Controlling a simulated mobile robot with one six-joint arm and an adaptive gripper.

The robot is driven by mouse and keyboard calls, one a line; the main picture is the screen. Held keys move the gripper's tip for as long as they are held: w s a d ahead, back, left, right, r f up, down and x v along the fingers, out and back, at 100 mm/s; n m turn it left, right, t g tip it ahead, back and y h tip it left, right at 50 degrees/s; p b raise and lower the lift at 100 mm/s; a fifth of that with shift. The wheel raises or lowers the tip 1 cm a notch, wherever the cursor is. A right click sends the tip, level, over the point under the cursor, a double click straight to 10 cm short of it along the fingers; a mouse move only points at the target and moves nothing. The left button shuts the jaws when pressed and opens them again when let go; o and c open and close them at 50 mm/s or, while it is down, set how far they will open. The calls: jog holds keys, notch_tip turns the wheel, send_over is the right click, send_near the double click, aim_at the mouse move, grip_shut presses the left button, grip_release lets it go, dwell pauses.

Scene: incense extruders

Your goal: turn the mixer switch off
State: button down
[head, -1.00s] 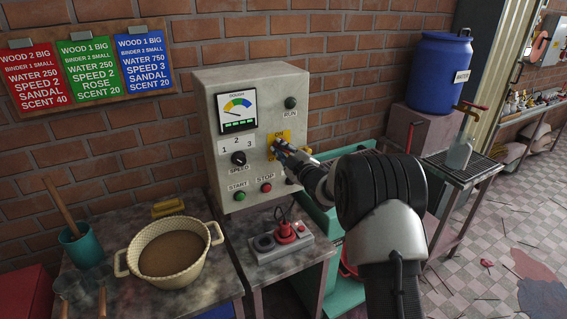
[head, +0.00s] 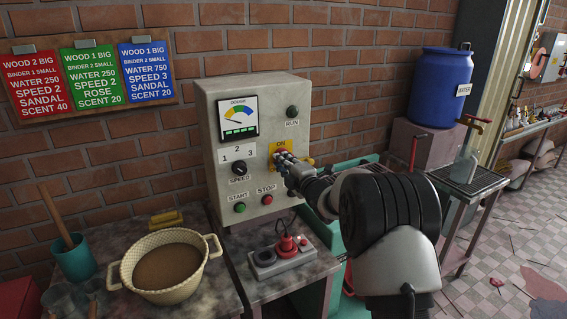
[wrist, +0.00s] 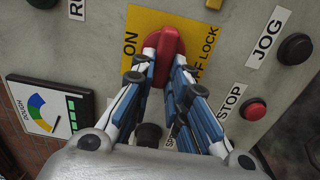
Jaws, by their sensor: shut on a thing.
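The mixer control box (head: 215,90) stands against the brick wall. Its main switch is a red knob (wrist: 163,42) on a yellow plate (wrist: 143,20), marked ON to the left and OFF LOCK to the right in the wrist view. My gripper (wrist: 164,58) is shut on the red knob, one finger on each side. In the head view my gripper (head: 282,157) covers most of the knob, and ON shows on the yellow plate (head: 281,146).
The box also carries a speed dial (head: 239,168), START (head: 239,207) and STOP (head: 267,199) buttons, and a gauge (head: 238,116) with green bars. A pot of brown dough (head: 166,268) stands on the left table. A blue barrel (head: 438,88) stands at right.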

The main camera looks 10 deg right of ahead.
dwell(0.4)
jog(key=c, duration=1.6)
grip_release()
jog(key=shift+o, duration=0.2)
jog(key=v, duration=1.2)
